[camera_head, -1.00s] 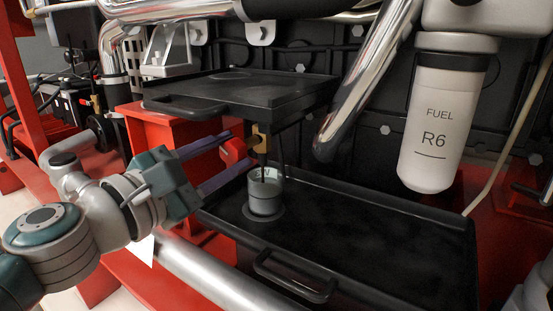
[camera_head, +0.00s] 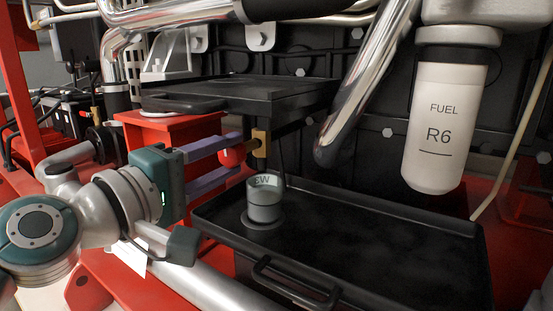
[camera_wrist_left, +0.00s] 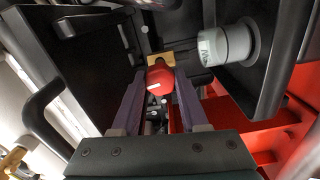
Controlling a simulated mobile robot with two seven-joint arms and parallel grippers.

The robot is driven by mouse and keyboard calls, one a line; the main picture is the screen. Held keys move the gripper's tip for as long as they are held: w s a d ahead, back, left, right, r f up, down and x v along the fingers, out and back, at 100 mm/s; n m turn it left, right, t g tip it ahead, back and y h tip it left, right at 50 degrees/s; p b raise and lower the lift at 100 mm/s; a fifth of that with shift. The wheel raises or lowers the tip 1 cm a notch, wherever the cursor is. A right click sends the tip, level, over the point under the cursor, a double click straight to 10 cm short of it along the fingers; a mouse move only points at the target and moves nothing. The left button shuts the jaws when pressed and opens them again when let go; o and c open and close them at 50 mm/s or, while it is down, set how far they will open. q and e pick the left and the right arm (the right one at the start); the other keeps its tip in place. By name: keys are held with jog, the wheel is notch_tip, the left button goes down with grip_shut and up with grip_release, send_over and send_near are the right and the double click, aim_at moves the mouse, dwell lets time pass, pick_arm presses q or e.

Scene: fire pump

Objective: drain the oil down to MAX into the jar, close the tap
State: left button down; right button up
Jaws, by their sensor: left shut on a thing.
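The tap has a brass body (camera_head: 260,143) under the upper black tray and a red handle (camera_head: 233,154). My left gripper (camera_head: 232,156) is shut on the red handle, its two purple fingers on either side of it. The wrist view shows the handle (camera_wrist_left: 160,80) between the fingers, with brass behind it. The grey jar (camera_head: 264,203), with partly readable lettering, stands upright in the lower black tray just below the tap; it also shows in the wrist view (camera_wrist_left: 228,43). I see no oil stream below the tap. No MAX mark is readable. My right gripper is out of view.
The lower black tray (camera_head: 400,232) is otherwise empty and has a front handle (camera_head: 290,287). The upper black tray (camera_head: 262,96) overhangs the tap. A slanted chrome pipe (camera_head: 368,85) and a white fuel filter (camera_head: 440,130) stand to the right. Red frame parts surround the trays.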

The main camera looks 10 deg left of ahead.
pick_arm(q)
jog(key=shift+m, duration=0.7)
jog(key=shift+c, duration=2.2)
grip_release()
jog(key=shift+s+a, duration=0.2)
jog(key=shift+s, duration=0.2)
jog(key=v, duration=0.9)
jog(key=shift+p, duration=0.45)
